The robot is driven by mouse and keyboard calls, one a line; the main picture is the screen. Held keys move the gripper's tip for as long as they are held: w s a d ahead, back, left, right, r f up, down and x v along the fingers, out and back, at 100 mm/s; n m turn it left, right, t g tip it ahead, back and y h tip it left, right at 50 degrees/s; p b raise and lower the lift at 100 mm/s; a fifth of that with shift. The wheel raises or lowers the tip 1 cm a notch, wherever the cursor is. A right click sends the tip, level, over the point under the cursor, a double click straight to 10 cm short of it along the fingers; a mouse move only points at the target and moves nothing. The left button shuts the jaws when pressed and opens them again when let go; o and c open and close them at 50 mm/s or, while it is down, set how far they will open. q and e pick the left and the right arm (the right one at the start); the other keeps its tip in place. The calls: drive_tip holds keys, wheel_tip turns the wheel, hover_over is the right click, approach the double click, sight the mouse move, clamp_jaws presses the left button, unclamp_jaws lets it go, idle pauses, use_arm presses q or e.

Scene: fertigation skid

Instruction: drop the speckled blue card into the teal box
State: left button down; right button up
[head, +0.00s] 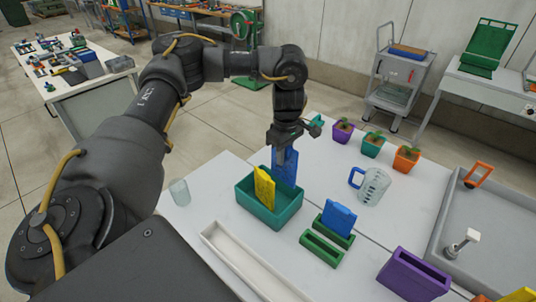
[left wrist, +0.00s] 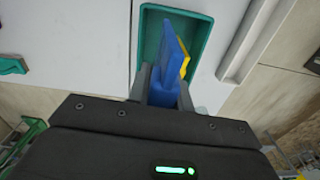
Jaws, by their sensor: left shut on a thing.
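My left gripper (head: 287,157) is shut on a blue card (head: 291,172), which looks faintly speckled and points downward. The teal box (head: 272,222) stands on the white table below it, open at the top. In the left wrist view, the blue card (left wrist: 172,45) between the fingers (left wrist: 166,88) overlaps the opening of the teal box (left wrist: 145,35). I cannot tell how deep it reaches. My right gripper is not in view.
Another blue card (head: 338,217) stands in a green slotted holder (head: 336,233), with an empty green holder (head: 321,249) in front. A clear jug (head: 374,187), a glass (head: 179,192), a white trough (head: 245,262), a purple holder (head: 412,276) and potted seedlings (head: 373,145) stand around.

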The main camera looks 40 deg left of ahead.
sight(282, 178)
use_arm(q)
drive_tip(key=shift+w+a+n, duration=0.15)
drive_tip(key=shift+a+n, duration=0.25)
wheel_tip(282, 178, down, 6)
drive_tip(key=shift+r, duration=0.1)
wheel_tip(282, 178, down, 3)
drive_tip(key=shift+d+f, duration=0.1)
drive_tip(key=shift+f, duration=0.55)
drive_tip(key=shift+f+b, duration=0.55)
drive_tip(key=shift+b, duration=0.05)
drive_tip(key=c, duration=1.5)
unclamp_jaws()
drive_tip(key=shift+c, duration=0.2)
